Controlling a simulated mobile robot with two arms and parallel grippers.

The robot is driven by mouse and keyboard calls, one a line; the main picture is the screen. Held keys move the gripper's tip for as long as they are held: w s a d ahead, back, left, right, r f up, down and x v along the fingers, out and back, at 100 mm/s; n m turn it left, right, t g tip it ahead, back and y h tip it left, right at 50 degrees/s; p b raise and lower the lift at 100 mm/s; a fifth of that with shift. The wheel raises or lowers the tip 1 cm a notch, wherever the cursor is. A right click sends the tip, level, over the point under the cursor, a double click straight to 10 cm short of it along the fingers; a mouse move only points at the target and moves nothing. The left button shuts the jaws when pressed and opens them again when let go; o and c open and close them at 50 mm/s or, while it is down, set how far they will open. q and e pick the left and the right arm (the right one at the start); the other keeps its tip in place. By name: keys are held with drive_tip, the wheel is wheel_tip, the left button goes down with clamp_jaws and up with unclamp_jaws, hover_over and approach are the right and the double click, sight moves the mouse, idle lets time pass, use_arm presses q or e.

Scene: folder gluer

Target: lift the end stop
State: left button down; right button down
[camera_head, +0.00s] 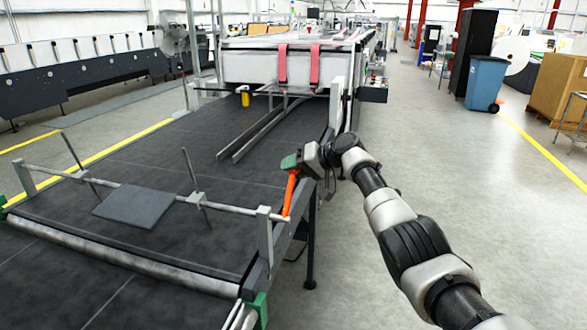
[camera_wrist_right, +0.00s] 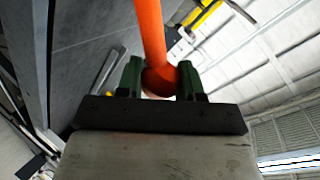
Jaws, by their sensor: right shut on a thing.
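The end stop (camera_head: 136,205) is a flat grey plate hung on a cross rod (camera_head: 235,207) over the dark conveyor belt. The rod runs between two side posts and carries two thin upright rods. An orange handle (camera_head: 290,192) rises from the rod's right end, tilted slightly. My right gripper (camera_head: 291,164) is at the top of this handle. In the right wrist view, the green fingers of the right gripper (camera_wrist_right: 161,82) are shut on the orange handle (camera_wrist_right: 150,35), one on each side. My left gripper is out of view.
The conveyor belt (camera_head: 150,160) runs back to a white machine (camera_head: 250,68) with red straps. A metal roller (camera_head: 130,258) lies in front of the end stop. A blue bin (camera_head: 487,82) stands at the back right. The floor right of my arm is clear.

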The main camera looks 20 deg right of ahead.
drive_tip(key=c, duration=1.1)
unclamp_jaws()
drive_tip(key=o, duration=0.4)
drive_tip(key=shift+w+d+f, duration=0.1)
drive_tip(key=shift+b+v, duration=1.15)
drive_tip(key=shift+v, duration=4.3)
drive_tip(key=shift+d, duration=0.1)
